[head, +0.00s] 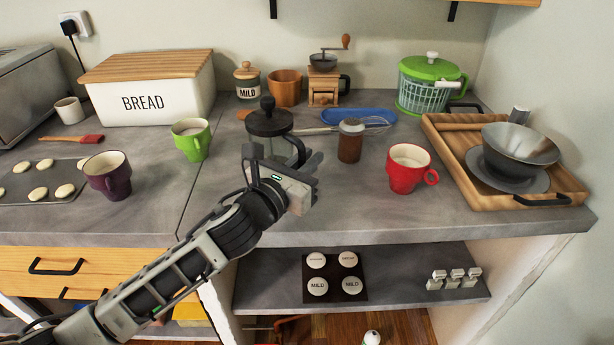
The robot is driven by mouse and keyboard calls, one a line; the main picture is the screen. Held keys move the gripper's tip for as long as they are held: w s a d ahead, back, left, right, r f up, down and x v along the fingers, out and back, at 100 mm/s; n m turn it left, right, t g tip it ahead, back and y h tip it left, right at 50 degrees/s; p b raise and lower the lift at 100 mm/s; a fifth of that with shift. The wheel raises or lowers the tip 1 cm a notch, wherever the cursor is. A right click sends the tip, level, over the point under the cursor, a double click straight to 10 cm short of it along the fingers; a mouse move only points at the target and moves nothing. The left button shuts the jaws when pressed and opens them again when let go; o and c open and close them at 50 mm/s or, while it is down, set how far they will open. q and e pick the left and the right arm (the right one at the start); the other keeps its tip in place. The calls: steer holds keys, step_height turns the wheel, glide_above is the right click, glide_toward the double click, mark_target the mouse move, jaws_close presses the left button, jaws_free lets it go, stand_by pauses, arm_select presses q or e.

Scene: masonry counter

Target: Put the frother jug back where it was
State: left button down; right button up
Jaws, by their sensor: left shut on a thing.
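The frother jug (269,123) has a clear body and a black lid with a knob. It appears upright at the middle of the counter (345,205) in the head view. My left gripper (283,160) reaches in from the front left and is shut on the jug. The gripper hides the lower part of the jug, so I cannot tell whether its base touches the counter. My right gripper is not in view.
A green cup (191,140) stands left of the jug. A brown-bodied shaker (350,142) and a red mug (408,169) stand to the right. A whisk (372,124) and a blue tray (345,116) lie behind. A purple mug (108,175) is at left. The front counter strip is clear.

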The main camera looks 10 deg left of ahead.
arm_select(q)
steer(key=f, duration=0.3)
steer(key=shift+w+f, duration=0.25)
steer(key=shift+f, duration=0.05)
steer(key=shift+f+b, duration=0.15)
steer(key=shift+b, duration=0.15)
steer(key=c, duration=1.5)
jaws_free()
steer(key=shift+o, duration=0.2)
